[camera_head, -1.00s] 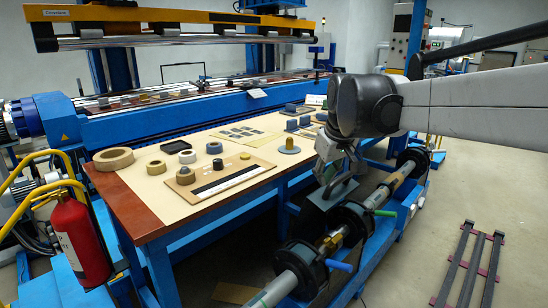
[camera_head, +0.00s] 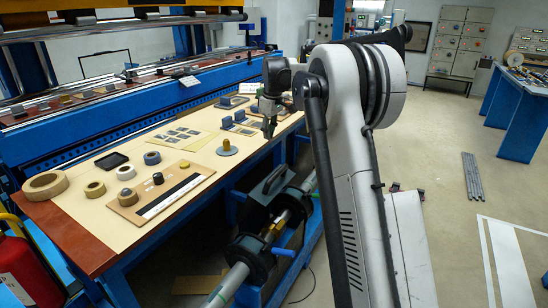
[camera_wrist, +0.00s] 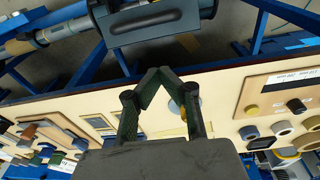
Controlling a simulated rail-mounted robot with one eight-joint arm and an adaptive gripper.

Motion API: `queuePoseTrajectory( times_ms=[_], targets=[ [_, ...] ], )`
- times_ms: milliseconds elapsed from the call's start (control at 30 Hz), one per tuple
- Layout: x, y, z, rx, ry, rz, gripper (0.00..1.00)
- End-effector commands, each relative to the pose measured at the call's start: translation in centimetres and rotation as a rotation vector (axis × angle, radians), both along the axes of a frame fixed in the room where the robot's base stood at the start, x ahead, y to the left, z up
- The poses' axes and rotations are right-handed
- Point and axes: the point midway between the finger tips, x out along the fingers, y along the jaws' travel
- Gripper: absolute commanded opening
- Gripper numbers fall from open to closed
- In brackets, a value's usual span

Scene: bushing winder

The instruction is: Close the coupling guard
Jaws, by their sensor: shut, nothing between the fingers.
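The coupling guard (camera_head: 266,191), a dark grey cover with a black loop handle, sits on the shaft line below the front edge of the table. It looks tilted; I cannot tell how far it is open, and table and shaft parts crowd around it.
The wooden table (camera_head: 75,228) holds rings, a board with small parts and several blocks. The shaft (camera_head: 232,284) with black clamps and a blue lever (camera_head: 283,251) runs along the table's front. Floor at the right is largely clear, with grey rails (camera_head: 472,176) lying there.

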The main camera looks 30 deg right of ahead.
Motion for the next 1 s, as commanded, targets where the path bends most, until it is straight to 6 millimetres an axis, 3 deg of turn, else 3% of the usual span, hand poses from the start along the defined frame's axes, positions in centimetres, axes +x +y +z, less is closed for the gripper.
queuePoseTrajectory(
  times_ms=[200, 467, 1000],
  targets=[
    [2.2, -2.5, -1.1, 0.009, 0.033, 0.042, 0.00],
    [2.7, -3.1, -2.5, 0.013, 0.041, 0.056, 0.00],
    [3.5, -2.5, -11.7, 0.012, 0.041, 0.055, 0.00]
  ],
)
